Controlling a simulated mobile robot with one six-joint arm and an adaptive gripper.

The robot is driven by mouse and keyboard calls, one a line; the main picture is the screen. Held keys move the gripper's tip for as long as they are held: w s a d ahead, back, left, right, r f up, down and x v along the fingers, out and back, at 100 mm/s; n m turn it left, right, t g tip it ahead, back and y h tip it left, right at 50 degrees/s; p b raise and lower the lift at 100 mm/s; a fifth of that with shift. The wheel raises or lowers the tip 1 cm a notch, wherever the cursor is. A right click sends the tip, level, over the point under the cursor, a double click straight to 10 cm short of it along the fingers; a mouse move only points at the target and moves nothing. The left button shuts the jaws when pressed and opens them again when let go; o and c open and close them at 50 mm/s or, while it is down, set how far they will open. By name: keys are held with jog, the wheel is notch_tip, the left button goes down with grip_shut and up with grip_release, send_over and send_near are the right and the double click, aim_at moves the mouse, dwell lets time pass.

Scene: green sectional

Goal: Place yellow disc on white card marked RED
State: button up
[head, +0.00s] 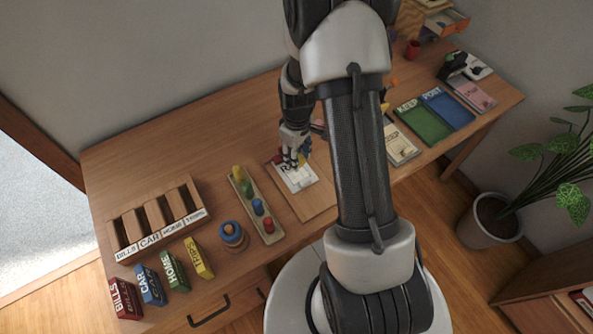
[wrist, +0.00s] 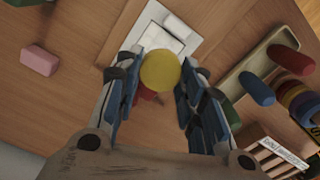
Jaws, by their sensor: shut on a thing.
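My gripper (head: 296,160) is low over the white card (head: 297,182), at the card's far end. In the wrist view, my gripper (wrist: 158,85) has its blue-padded fingers on either side of the yellow disc (wrist: 160,70) and is shut on it. The disc hides part of the card (wrist: 144,38) behind it. I cannot tell whether the disc touches the card. The card's lettering is partly hidden in the head view; only an R is clear. The disc cannot be made out in the head view. A red piece (wrist: 148,98) shows beneath the disc in the wrist view.
A tray of coloured pegs (head: 251,200) and a ring stack (head: 232,236) stand left of the card. A labelled wooden rack (head: 160,222) and several coloured boxes (head: 150,284) are farther left. Green and blue trays (head: 424,122) lie right. A pink block (wrist: 39,61) lies on the desk.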

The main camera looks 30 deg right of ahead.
aim_at(297, 174)
notch_tip(297, 174, down, 8)
jog(key=shift+w+r+b, duration=0.1)
jog(key=shift+r+b, duration=0.1)
jog(key=shift+b, duration=0.75)
jog(key=shift+r, duration=0.1)
jog(key=o, duration=0.3)
jog(key=shift+f, duration=0.2)
jog(key=o, duration=0.5)
jog(key=shift+c, duration=0.2)
jog(key=shift+r, duration=0.1)
